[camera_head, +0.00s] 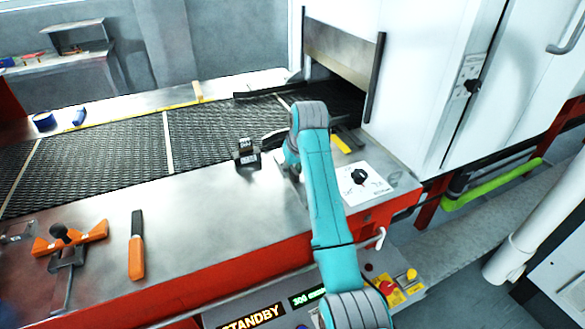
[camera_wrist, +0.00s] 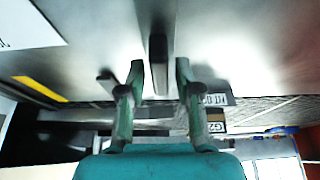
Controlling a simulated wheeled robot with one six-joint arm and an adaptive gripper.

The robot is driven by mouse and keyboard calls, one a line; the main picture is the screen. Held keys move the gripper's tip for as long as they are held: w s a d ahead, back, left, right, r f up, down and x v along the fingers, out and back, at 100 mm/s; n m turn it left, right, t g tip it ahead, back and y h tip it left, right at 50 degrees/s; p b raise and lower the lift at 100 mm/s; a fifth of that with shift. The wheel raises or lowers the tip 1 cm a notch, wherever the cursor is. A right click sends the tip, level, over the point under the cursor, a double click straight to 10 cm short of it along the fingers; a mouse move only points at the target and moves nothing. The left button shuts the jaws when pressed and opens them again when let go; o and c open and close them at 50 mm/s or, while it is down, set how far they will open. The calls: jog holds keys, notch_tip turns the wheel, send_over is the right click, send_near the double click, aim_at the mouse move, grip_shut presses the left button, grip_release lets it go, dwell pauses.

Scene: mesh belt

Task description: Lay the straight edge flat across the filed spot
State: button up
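In the wrist view a narrow dark bar (camera_wrist: 158,62), which may be the straight edge, stands out against the bare metal surface. It shows in the gap between the two fingers of my gripper (camera_wrist: 159,72). The fingers are apart, with space on both sides of the bar, and I see no contact. In the head view my arm covers the gripper's fingertips and the bar. The mesh belt (camera_head: 110,150) has pale cross strips, one of them (camera_head: 168,142) left of the arm. I cannot make out the filed spot.
An orange-handled file (camera_head: 136,255) and an orange clamp-like tool (camera_head: 70,240) lie on the front metal ledge. A small black block (camera_head: 246,156) stands by the belt edge. A white knob panel (camera_head: 362,185) is right of my arm, near the white machine housing (camera_head: 420,80).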

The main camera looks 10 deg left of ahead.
jog(key=shift+r, duration=0.15)
jog(key=v, duration=1.2)
